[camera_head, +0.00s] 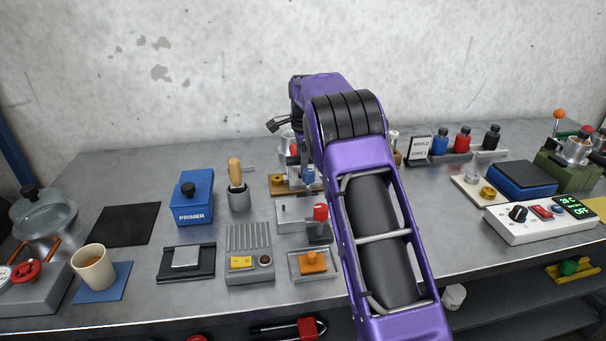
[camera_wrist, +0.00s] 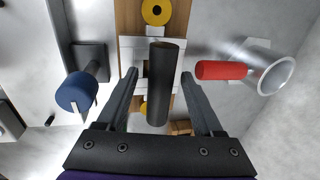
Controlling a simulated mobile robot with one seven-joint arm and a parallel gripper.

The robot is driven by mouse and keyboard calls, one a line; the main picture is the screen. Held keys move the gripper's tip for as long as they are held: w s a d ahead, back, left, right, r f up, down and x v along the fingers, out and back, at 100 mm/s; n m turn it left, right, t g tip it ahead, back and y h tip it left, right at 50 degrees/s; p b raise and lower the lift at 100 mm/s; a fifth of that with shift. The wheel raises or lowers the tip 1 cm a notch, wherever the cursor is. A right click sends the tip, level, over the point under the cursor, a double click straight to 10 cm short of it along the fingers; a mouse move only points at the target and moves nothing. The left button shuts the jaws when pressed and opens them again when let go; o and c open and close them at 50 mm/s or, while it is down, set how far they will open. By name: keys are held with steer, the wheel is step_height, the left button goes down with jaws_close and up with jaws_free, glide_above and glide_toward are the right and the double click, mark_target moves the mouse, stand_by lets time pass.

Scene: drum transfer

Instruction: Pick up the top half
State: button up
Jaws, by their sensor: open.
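In the wrist view a black cylindrical handle (camera_wrist: 166,85) stands above a pale block (camera_wrist: 128,52) on a wooden board (camera_wrist: 130,18). I take the handle and block to be the top half, but the seam between halves does not show. My gripper (camera_wrist: 158,75) is open, with one finger on each side of the handle and visible gaps. In the head view the wooden board (camera_head: 278,191) is at the centre, partly behind my arm. My gripper's fingers are mostly hidden there.
In the wrist view a blue round knob (camera_wrist: 76,92) is left of the fingers. In the head view a blue PRIMER box (camera_head: 192,199) and a brush holder (camera_head: 238,197) stand left of the board.

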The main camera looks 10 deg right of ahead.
steer(key=shift+f, duration=0.25)
stand_by(0.4)
jaws_close()
stand_by(1.4)
